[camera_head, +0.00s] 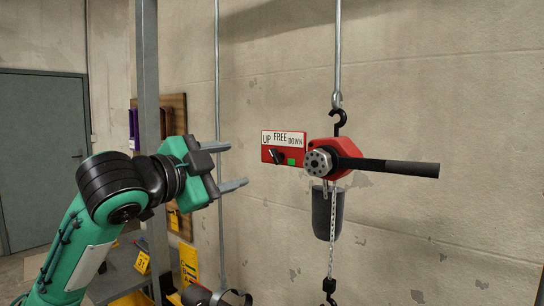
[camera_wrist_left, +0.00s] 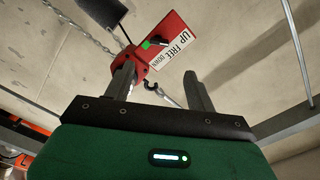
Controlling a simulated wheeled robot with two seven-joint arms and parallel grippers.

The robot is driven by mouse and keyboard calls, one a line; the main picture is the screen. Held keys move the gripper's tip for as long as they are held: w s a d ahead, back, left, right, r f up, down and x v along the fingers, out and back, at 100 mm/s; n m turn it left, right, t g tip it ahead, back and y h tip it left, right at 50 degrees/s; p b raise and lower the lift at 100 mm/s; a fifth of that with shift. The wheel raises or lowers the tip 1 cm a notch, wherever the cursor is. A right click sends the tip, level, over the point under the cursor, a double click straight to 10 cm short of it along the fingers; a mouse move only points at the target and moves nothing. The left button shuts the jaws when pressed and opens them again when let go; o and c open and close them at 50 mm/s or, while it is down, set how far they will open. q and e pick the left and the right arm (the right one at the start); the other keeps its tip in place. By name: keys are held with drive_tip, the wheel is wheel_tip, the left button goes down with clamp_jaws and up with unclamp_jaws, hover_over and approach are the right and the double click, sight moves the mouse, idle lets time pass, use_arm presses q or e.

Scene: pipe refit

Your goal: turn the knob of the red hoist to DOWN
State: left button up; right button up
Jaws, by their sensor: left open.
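The red hoist (camera_head: 330,158) hangs from a hook on a rod and also shows in the left wrist view (camera_wrist_left: 122,68). Its red control plate (camera_head: 284,154) carries a white label reading UP, FREE and DOWN (camera_head: 284,139). The black knob (camera_head: 277,157) sits below the label, with a green square (camera_head: 292,161) to its right; its exact setting is too small to tell. In the left wrist view the knob (camera_wrist_left: 158,43) lies beyond my fingertips. My left gripper (camera_head: 237,164) is open and empty, left of the plate and apart from it.
A long black lever (camera_head: 390,167) sticks out right from the hoist. A grey chain container (camera_head: 327,211) and a chain with a lower hook (camera_head: 329,287) hang below. A thin vertical rod (camera_head: 218,80) and a grey post (camera_head: 149,70) stand near my left arm. Wall behind.

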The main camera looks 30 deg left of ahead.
sight(273, 157)
use_arm(q)
drive_tip(key=w+p, duration=0.1)
drive_tip(key=w, duration=0.2)
drive_tip(key=w+p, duration=0.1)
drive_tip(key=w, duration=0.3)
drive_tip(key=w+d+p, duration=0.1)
drive_tip(key=w, duration=0.3)
drive_tip(key=shift+w+p, duration=0.2)
drive_tip(key=shift+p, duration=0.15)
drive_tip(key=shift+w, duration=0.65)
drive_tip(key=c, duration=1)
